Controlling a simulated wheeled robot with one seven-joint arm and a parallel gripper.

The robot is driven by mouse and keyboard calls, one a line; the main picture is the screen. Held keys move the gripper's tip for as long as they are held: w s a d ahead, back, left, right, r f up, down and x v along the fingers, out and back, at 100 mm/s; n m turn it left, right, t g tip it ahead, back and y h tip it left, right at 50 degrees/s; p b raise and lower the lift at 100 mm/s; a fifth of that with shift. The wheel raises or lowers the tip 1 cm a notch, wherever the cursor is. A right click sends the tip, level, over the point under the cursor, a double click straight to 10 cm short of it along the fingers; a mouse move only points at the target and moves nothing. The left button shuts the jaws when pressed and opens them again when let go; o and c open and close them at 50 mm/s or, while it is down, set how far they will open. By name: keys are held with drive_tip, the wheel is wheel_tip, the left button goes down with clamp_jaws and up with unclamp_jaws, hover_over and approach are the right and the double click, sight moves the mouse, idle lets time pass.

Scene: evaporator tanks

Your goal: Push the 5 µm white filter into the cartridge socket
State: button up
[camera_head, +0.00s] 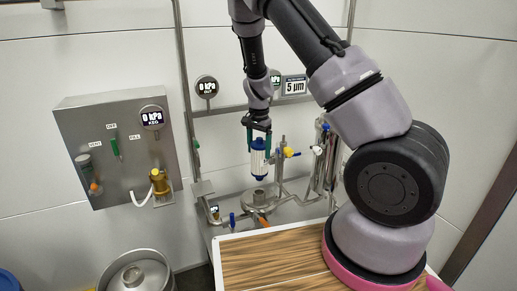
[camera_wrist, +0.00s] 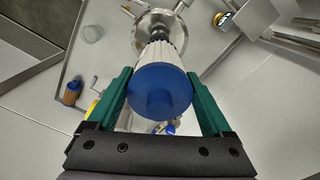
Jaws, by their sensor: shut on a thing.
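The white filter (camera_head: 258,160) with blue ends hangs upright in my gripper (camera_head: 259,142) in the head view. In the wrist view its blue cap (camera_wrist: 160,93) fills the space between the green fingers of my gripper (camera_wrist: 159,100), which is shut on it. The white pleated body (camera_wrist: 160,54) narrows away toward a dark lower end. The round metal cartridge socket (camera_head: 259,197) sits below the filter in the head view. In the wrist view the socket flange (camera_wrist: 158,22) lies beyond the filter's lower end.
A sign reading 5 µm (camera_head: 294,86) is on the wall behind. Pipes with a yellow valve (camera_head: 291,152) and a steel cylinder (camera_head: 324,160) stand right of the filter. A control box (camera_head: 118,148) hangs at left. A wooden tabletop (camera_head: 270,262) is in front.

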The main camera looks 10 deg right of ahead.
sight(259, 168)
drive_tip(key=shift+s+a, duration=0.1)
drive_tip(key=shift+s, duration=0.1)
drive_tip(key=shift+f, duration=4.2)
drive_tip(key=o, duration=1.3)
drive_tip(key=shift+o, duration=0.2)
drive_tip(key=shift+r, duration=3.55)
